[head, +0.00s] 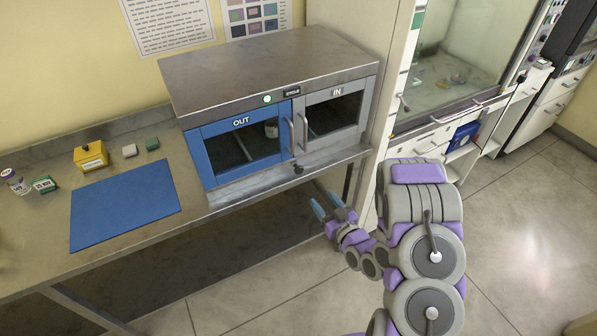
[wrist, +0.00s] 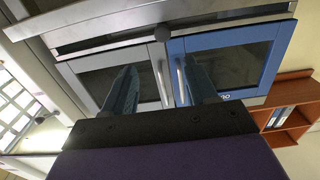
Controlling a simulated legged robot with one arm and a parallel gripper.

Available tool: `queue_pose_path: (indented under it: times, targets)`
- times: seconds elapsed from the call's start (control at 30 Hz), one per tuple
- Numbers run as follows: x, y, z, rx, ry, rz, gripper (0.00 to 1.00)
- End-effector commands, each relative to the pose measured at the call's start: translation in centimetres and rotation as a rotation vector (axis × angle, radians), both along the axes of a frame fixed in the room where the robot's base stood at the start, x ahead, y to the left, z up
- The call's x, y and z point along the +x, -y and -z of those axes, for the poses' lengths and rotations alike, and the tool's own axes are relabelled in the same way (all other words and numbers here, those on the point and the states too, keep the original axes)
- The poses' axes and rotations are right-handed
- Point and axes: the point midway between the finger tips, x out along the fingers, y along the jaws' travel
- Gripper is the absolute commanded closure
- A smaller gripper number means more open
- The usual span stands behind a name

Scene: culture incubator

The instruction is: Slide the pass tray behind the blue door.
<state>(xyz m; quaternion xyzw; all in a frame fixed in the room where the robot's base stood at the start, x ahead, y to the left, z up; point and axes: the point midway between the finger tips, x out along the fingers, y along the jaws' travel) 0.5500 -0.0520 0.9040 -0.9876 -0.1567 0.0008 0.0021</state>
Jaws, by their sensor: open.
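The pass box has a blue door (head: 242,150) marked OUT on the left and a grey door (head: 333,113) marked IN on the right. Both look shut. The blue door also shows in the wrist view (wrist: 258,94). A pale container (head: 271,129) shows through the blue door's window; I cannot make out the tray under it. A dark round knob (head: 298,169) sits on the front ledge below the doors, and in the wrist view (wrist: 162,35) it lies beyond my fingertips. My gripper (head: 325,203) is open and empty, below and in front of the ledge.
A green light (head: 267,99) is lit on the box. On the bench (head: 40,235), left of the box, are a blue mat (head: 125,205), a yellow box (head: 91,156), small blocks and a purple-and-white jar (head: 15,182). A fume hood (head: 455,75) stands right. Floor in front is free.

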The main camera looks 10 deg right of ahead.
Motion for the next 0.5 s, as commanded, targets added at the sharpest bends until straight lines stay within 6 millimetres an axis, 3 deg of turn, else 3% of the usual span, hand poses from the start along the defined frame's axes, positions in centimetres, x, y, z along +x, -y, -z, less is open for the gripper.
queue_pose_path:
  times: [0.5]
  targets:
    - [7.2,-2.4,0.0,0.003,0.005,-0.002,0.43]
